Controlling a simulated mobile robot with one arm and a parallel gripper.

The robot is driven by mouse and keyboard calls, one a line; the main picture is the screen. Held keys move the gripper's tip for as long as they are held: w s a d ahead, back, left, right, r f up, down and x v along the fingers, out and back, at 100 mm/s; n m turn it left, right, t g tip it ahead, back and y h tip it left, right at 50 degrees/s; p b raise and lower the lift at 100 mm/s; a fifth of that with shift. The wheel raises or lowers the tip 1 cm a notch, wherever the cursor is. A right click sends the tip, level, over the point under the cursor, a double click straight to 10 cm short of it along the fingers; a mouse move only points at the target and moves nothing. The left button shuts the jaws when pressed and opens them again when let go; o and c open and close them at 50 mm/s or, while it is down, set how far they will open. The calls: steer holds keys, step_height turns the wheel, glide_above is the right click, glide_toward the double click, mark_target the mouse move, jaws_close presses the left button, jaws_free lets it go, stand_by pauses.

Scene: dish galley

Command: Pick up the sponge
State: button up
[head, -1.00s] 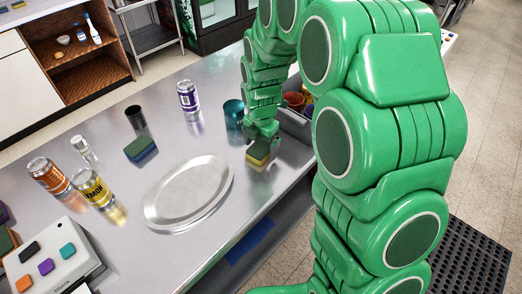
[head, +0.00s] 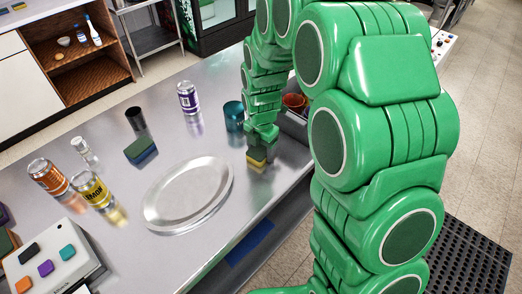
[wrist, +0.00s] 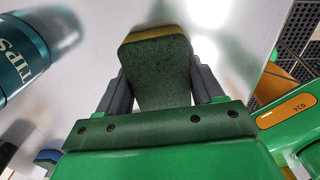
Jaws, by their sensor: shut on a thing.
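A sponge with a yellow layer and a dark green layer (head: 257,160) is at the right part of the steel counter, near its front edge. My gripper (head: 262,149) is over it, shut on it from two sides. In the wrist view the sponge (wrist: 158,65) stands out between the two grey fingers of my gripper (wrist: 161,88). In the head view its reflection shows below it; it looks slightly above the counter, but the gap is hard to judge. A second sponge, blue and dark green (head: 141,151), lies further left behind the oval plate.
A teal cup (head: 234,117) stands close behind my gripper; its "TIPS" lettering shows in the wrist view (wrist: 22,55). A silver oval plate (head: 188,194) lies to the left. A purple can (head: 188,98) and black cup (head: 136,119) stand further back. Bare counter surrounds the sponge's front.

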mark_target(261, 148)
steer(key=shift+r, duration=0.45)
step_height(261, 148, up, 2)
steer(key=shift+r, duration=0.25)
steer(key=s+d+r, duration=0.3)
steer(key=s+r, duration=0.6)
steer(key=s, duration=0.4)
steer(key=shift+s+r, duration=0.3)
